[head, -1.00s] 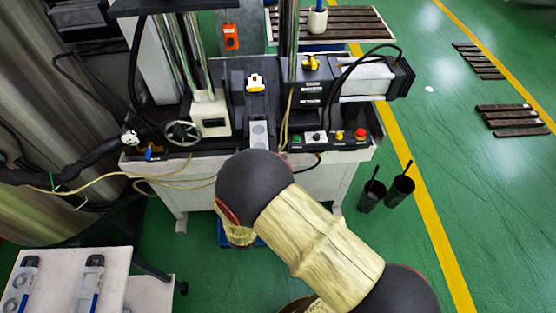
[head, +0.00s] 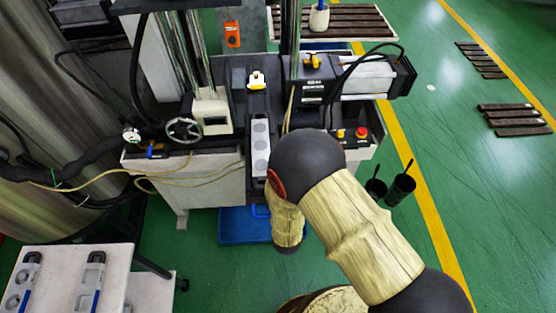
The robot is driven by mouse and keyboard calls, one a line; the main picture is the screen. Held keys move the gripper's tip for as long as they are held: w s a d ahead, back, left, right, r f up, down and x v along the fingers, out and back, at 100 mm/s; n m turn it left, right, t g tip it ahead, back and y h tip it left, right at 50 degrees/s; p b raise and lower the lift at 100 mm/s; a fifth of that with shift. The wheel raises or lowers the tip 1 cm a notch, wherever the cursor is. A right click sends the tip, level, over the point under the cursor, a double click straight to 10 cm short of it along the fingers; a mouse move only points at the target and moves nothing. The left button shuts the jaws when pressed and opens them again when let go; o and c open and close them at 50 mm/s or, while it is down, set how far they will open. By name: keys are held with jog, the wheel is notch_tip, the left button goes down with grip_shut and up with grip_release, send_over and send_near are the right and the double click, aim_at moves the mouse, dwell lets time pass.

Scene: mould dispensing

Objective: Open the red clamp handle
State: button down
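I cannot make out a red clamp handle in the head view; my arm covers part of the machine's front. A black machine (head: 237,103) stands on a white bench. A small yellow-and-white fitting (head: 257,80) sits on it, and a yellow fitting (head: 312,62) sits further right. A grey strip with round recesses (head: 260,147) lies along the machine's front. My arm reaches in from the lower right and bends down in front of the bench. My gripper's fingers do not show.
A red button (head: 361,132) is on the control panel at the right. A blue crate (head: 233,228) is on the floor under the bench. Black cups (head: 400,189) stand at the right. A white table (head: 62,280) with two grey moulds is at lower left.

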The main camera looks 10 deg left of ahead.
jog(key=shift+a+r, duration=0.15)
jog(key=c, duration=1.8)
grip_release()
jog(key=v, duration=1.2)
